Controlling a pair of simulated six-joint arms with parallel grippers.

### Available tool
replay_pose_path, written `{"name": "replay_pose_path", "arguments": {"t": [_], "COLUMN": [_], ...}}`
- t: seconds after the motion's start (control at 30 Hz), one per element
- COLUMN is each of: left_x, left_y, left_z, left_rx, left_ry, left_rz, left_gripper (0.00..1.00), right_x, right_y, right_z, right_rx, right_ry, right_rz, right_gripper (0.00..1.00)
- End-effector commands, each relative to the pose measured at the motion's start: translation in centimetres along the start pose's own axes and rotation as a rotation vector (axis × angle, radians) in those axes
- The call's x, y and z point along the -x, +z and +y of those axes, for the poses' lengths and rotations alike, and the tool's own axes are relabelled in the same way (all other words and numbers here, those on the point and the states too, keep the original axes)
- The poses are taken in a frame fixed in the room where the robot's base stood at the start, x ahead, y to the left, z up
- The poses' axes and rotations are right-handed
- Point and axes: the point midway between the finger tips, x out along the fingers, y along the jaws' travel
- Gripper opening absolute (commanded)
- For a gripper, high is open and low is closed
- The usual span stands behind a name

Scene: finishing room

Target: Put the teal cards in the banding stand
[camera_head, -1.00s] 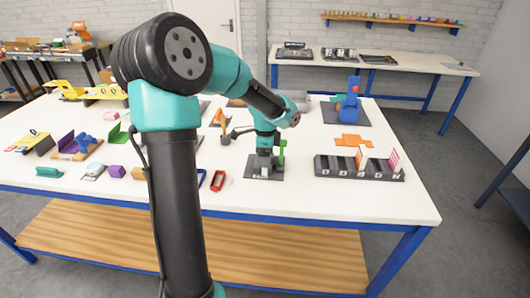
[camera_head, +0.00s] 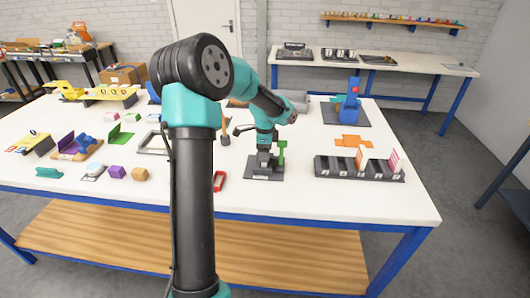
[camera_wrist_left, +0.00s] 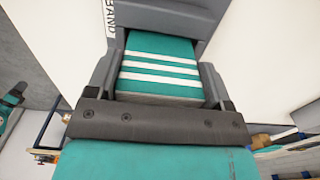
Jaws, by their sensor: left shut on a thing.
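The teal cards (camera_wrist_left: 160,70) are a stack with white stripes, seen between the fingers of my left gripper (camera_wrist_left: 157,88) in the left wrist view. My left gripper (camera_head: 264,162) is shut on them. In the head view it points down over the dark base of the banding stand (camera_head: 262,178), which has a green upright (camera_head: 282,152) at its right. In the wrist view the grey stand (camera_wrist_left: 185,14) is just beyond the cards, with lettering reading BAND beside it. I cannot tell whether the cards touch the stand. My right gripper is not in view.
A dark lettered rack (camera_head: 357,171) with upright cards stands to the right, orange pieces (camera_head: 350,140) behind it. A red frame (camera_head: 219,181) lies left of the stand. A blue device (camera_head: 350,103) stands farther back. The table's front right is clear.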

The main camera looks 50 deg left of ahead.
Motion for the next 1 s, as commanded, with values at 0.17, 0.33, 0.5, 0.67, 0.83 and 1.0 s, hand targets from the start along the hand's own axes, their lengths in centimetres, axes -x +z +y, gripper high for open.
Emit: {"name": "replay_pose_path", "arguments": {"t": [0.17, 0.33, 0.5, 0.67, 0.83, 1.0], "left_x": [-0.76, -0.74, -1.07, -1.03, -1.02, -0.98], "left_y": [0.02, 0.01, 0.00, 0.00, -0.01, -0.01], "left_z": [-0.01, -0.01, 0.01, 0.00, 0.00, -0.01], "left_rx": [0.000, 0.000, -0.001, -0.001, -0.001, -0.001], "left_ry": [-0.002, -0.002, -0.001, -0.001, -0.001, -0.002], "left_rz": [0.000, 0.000, 0.000, 0.000, 0.000, 0.001], "left_gripper": [0.49, 0.49, 0.75, 0.90, 1.00, 1.00], "right_x": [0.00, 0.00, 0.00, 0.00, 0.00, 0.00], "right_y": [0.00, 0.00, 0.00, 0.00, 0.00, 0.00], "right_z": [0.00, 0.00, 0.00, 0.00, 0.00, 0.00], "right_rx": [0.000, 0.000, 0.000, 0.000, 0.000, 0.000], "right_ry": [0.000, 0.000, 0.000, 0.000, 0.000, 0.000], "right_rz": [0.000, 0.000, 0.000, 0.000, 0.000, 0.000], "right_gripper": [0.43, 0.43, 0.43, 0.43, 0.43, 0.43]}}
